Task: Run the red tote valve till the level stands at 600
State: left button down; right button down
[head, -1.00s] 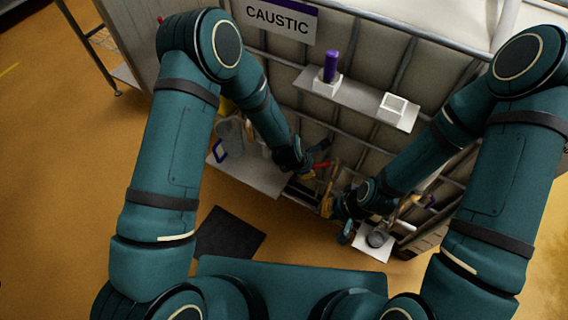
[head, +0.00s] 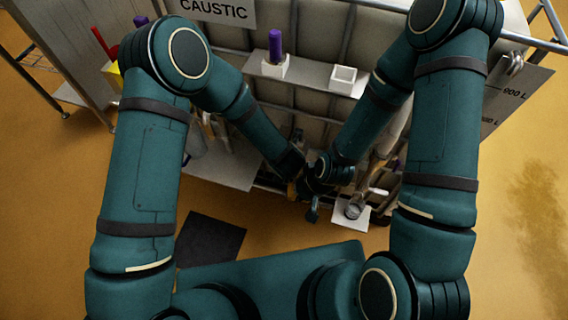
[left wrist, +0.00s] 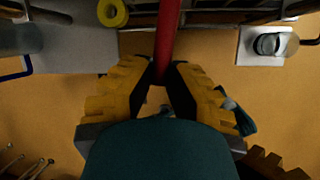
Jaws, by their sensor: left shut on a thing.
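In the left wrist view the red valve handle (left wrist: 167,35) runs down between the yellow-padded fingers of my left gripper (left wrist: 164,82), which is shut on it. In the head view my left gripper (head: 293,183) is low at the front of the caged tote (head: 310,103), and the red handle is hidden by the arms there. My right gripper (head: 314,198) is just right of it, dark and small, its jaw opening unclear. A level plate (head: 515,100) at the right shows "900 L" and a lower, partly hidden mark. I cannot make out the liquid level.
A shelf (head: 307,80) on the tote holds a purple-topped item (head: 275,45) and a white square holder (head: 343,77). A glass cup (head: 353,210) stands on a white pad at lower right. A dark mat (head: 210,240) lies on the floor. A CAUSTIC sign (head: 215,10) hangs above.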

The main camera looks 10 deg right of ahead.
pick_arm(q)
jog(key=shift+s+f, duration=0.1)
dwell(0.3)
jog(key=c, duration=0.9)
grip_release()
jog(key=shift+d, duration=0.1)
notch_tip(320, 180, up, 10)
